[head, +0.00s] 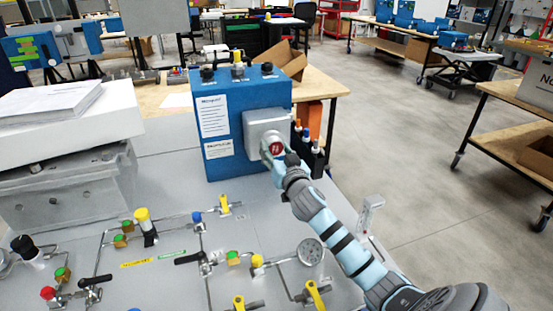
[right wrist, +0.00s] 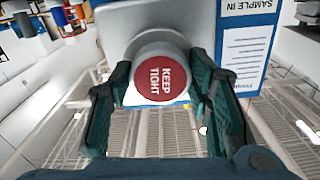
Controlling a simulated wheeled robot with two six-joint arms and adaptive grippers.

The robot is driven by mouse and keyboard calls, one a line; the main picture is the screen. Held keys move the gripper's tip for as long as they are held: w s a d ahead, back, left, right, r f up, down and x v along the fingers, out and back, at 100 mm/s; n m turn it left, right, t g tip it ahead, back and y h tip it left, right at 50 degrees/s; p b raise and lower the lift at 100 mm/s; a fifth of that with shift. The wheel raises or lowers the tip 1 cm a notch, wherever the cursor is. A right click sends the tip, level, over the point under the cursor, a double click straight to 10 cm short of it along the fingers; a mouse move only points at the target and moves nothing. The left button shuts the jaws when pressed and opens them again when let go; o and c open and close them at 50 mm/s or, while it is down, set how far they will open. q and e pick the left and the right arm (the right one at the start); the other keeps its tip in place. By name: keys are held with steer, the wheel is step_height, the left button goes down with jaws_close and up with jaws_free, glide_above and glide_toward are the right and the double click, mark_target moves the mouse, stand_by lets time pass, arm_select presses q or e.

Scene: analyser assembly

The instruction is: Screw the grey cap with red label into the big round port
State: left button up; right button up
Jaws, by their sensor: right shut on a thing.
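The grey cap with a red label (head: 276,147) is at the front of the light grey block on the blue analyser box (head: 226,113). In the right wrist view the label (right wrist: 160,78) reads "KEEP TIGHT" and is turned sideways. My right gripper (head: 277,158) is shut on the cap, with a green finger on each side of it in the right wrist view (right wrist: 160,88). The cap sits against or very close to the grey block (head: 256,121). The big round port is hidden behind the cap, so I cannot tell how deep the cap is. My left gripper is not in view.
Orange-, blue- and white-topped tools (head: 306,137) stand right of the block, close to my right gripper. A panel with pipes, yellow valves and a gauge (head: 311,251) fills the foreground. A paper stack (head: 50,101) lies at left. Open floor is to the right.

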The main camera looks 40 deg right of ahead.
steer(key=m+b, duration=0.1)
steer(key=m, duration=0.2)
steer(key=m+b, duration=0.2)
steer(key=m, duration=0.1)
steer(key=shift+f+m, duration=0.2)
steer(key=shift+m, duration=0.2)
steer(key=shift+m+b, duration=0.5)
steer(key=shift+m, duration=0.2)
steer(key=shift+r+m, duration=0.2)
steer(key=shift+m, duration=0.6)
steer(key=o, duration=1.1)
steer(key=shift+a, duration=0.1)
steer(key=shift+r, duration=0.1)
